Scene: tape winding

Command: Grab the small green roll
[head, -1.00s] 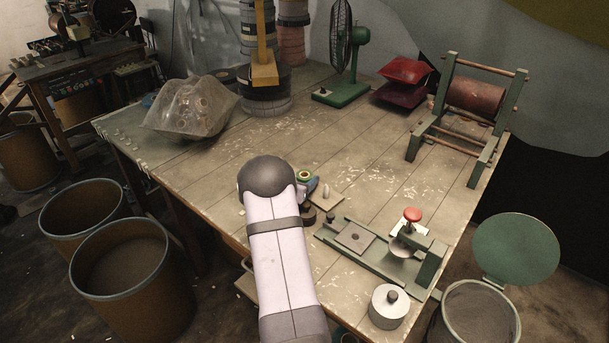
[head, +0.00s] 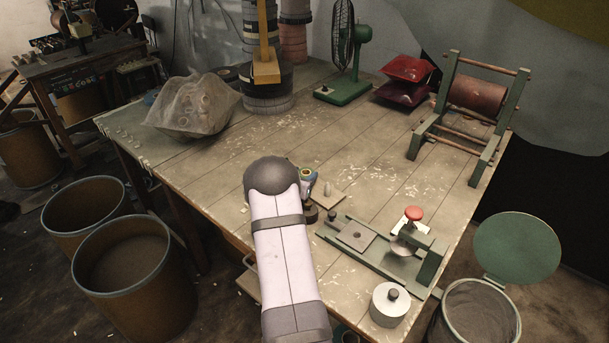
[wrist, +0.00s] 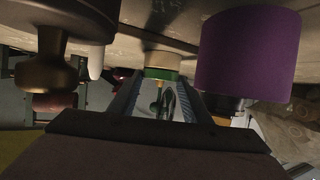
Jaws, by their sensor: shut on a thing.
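In the wrist view, which looks upside down, a small green roll (wrist: 161,73) with a pale cream part against it sits between the tips of my gripper (wrist: 162,79). The two fingers are shut on it, one on each side. A larger purple roll (wrist: 248,52) is close by on the right, apart from the fingers. In the head view my gripper (head: 306,182) is low over the table, mostly hidden behind my own arm. I cannot make out the green roll clearly there.
A brass-coloured knob (wrist: 46,78) is close to my gripper on the left in the wrist view. A small board with a pale peg (head: 328,190) and the green-framed press (head: 385,255) stand to the right. The table's middle (head: 350,140) is clear.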

